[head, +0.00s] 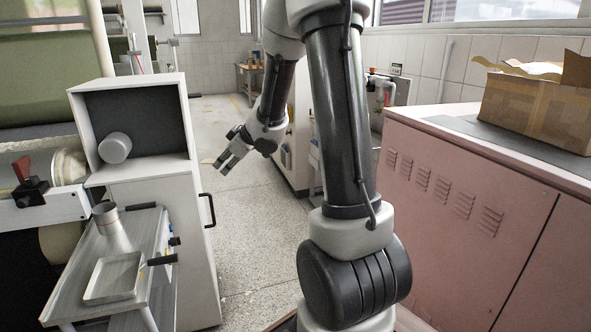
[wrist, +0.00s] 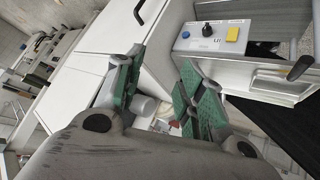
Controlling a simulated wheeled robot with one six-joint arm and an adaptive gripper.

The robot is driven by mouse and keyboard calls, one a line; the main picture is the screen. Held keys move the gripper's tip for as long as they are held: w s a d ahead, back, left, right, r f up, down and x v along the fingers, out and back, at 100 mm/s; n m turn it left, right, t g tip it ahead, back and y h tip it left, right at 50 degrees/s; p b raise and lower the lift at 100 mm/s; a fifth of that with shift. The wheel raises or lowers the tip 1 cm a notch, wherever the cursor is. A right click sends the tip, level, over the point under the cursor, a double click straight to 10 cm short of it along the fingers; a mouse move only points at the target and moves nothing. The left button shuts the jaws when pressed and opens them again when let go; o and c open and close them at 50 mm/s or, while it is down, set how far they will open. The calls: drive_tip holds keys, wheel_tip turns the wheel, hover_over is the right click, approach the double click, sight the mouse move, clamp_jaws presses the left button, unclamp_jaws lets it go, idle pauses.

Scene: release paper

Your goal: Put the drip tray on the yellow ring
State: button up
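The drip tray (head: 114,277) is a shallow, square metal tray with a black handle on its right side. In the head view it lies on a metal side shelf (head: 75,297) at the lower left. My gripper (head: 228,160) is above the floor aisle, up and to the right of the tray, and apart from it. In the wrist view my gripper (wrist: 160,62) has its two green-padded fingers spread, with nothing held between them. I cannot make out the yellow ring in either view.
A metal cup (head: 110,225) stands behind the tray on the shelf. A grey cylinder (head: 115,148) lies in the white cabinet's open compartment (head: 180,125). A pink cabinet (head: 450,205) with a cardboard box (head: 535,103) stands at right. The speckled floor between is clear.

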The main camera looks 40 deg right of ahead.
drive_tip(key=s+d+r+m+h, duration=0.5)
drive_tip(key=s+d+r+h, duration=0.15)
drive_tip(key=s+r, duration=0.6)
drive_tip(key=s+a+f+m+g+y, duration=0.1)
drive_tip(key=s+a+g+y, duration=0.1)
drive_tip(key=s, duration=0.8)
drive_tip(key=s+a+f+m+g+y, duration=0.1)
drive_tip(key=s+a, duration=0.4)
drive_tip(key=s, duration=0.6)
drive_tip(key=shift+s+f+g+y, duration=0.15)
drive_tip(key=shift+s+g+y, duration=0.2)
drive_tip(key=shift+g, duration=0.35)
